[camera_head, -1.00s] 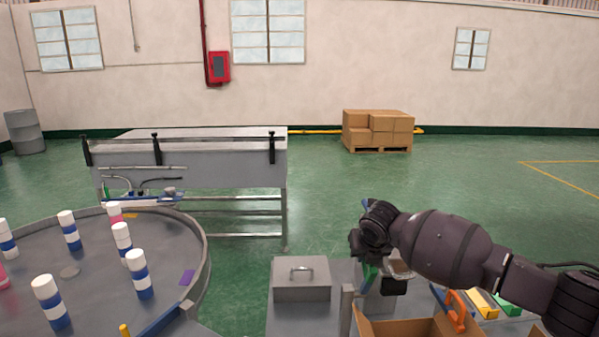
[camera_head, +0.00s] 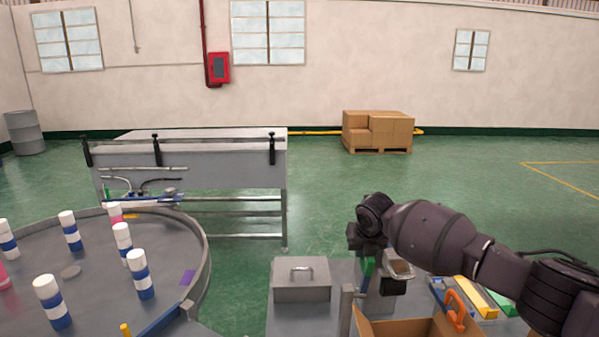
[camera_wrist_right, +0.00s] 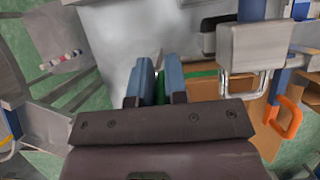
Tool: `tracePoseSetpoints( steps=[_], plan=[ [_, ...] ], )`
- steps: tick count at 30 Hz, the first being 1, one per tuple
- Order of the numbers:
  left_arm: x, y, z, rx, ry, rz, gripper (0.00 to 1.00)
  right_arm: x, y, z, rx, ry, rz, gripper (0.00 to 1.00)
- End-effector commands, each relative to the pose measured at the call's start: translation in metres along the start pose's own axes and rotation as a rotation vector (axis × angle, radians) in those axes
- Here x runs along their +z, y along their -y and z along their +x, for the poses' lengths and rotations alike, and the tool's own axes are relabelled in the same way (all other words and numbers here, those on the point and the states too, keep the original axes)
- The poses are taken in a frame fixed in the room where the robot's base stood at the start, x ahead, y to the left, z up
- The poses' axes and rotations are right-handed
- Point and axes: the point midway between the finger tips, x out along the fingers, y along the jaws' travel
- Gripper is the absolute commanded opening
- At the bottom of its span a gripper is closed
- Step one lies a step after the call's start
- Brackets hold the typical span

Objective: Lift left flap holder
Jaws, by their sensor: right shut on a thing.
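My right gripper (camera_head: 366,240) is over the metal bench, just behind the open cardboard box (camera_head: 410,327). In the right wrist view its two blue-grey fingers (camera_wrist_right: 161,68) are close together, with a narrow green piece (camera_wrist_right: 160,92) between them. Green also shows (camera_head: 368,266) just below the gripper in the head view. I cannot tell for sure that this piece is the left flap holder; most of it is hidden. An orange loop-shaped clip (camera_head: 456,311) sits at the box's right side and shows in the wrist view (camera_wrist_right: 285,118). My left gripper is not in view.
A grey lidded metal box (camera_head: 302,284) stands left of the carton. A metal post (camera_head: 346,308) rises beside the carton. Yellow and green bins (camera_head: 476,299) lie to the right. A round table (camera_head: 100,280) with several blue-and-white cans is at left.

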Motion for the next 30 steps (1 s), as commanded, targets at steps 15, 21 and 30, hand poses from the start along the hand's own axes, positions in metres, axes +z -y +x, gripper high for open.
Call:
tracePoseSetpoints(
  steps=[15, 21, 30],
  plan=[
    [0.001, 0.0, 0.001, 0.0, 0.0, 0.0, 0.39, -0.008, -0.002, 0.014, 0.0, -0.038, -0.003, 0.03],
    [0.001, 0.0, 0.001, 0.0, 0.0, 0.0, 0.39, -0.003, -0.002, 0.023, -0.002, -0.071, -0.001, 0.02],
    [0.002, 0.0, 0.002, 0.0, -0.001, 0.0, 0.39, 0.001, -0.002, 0.032, -0.001, -0.111, -0.001, 0.02]
  ],
)
